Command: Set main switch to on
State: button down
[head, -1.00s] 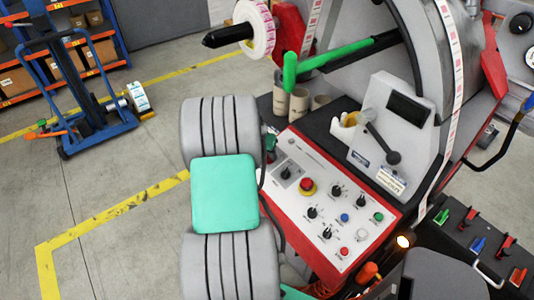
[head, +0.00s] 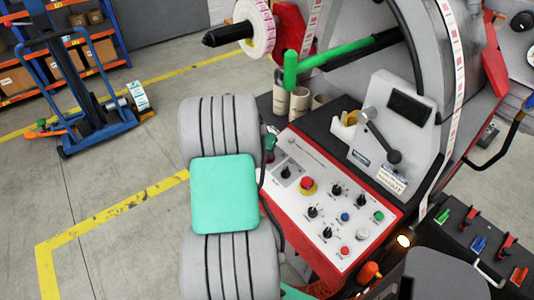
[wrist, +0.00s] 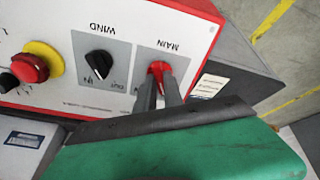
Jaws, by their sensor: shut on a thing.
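The main switch (wrist: 158,68) is a red knob on a grey plate marked MAIN, seen upside down in the wrist view. My gripper (wrist: 166,88) has its two dark fingers closed around this knob. The fingers cover part of the knob and of the plate's lettering, so I cannot read which position it is set to. In the head view, my arm stands in front of the panel's far left corner, and a small green part of my gripper (head: 270,143) shows there. The main switch is hidden in that view.
The red-edged white control panel (head: 318,225) carries a red emergency stop (head: 306,184), several black knobs and coloured buttons. The black WIND knob (wrist: 99,64) sits close beside the main switch. A grey lever housing (head: 393,130) rises behind the panel.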

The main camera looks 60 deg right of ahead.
jog(key=shift+f, duration=0.15)
jog(key=m+b, duration=0.2)
jog(key=shift+f+b, duration=0.1)
jog(key=shift+b, duration=0.3)
jog(key=m+b, duration=0.3)
jog(key=m, duration=0.1)
jog(key=shift+g+b, duration=0.35)
jog(key=shift+g, duration=0.05)
jog(key=m+b, duration=0.3)
jog(key=shift+m+y, duration=0.3)
jog(key=shift+r+m+g+b, duration=0.2)
jog(key=shift+m+g+b, duration=0.2)
jog(key=shift+m+b, duration=0.6)
jog(key=shift+m, duration=0.3)
jog(key=shift+r, duration=0.1)
jog(key=c, duration=1.5)
grip_release()
jog(key=shift+o, duration=0.2)
jog(key=v, duration=0.7)
jog(key=shift+r+p, duration=0.4)
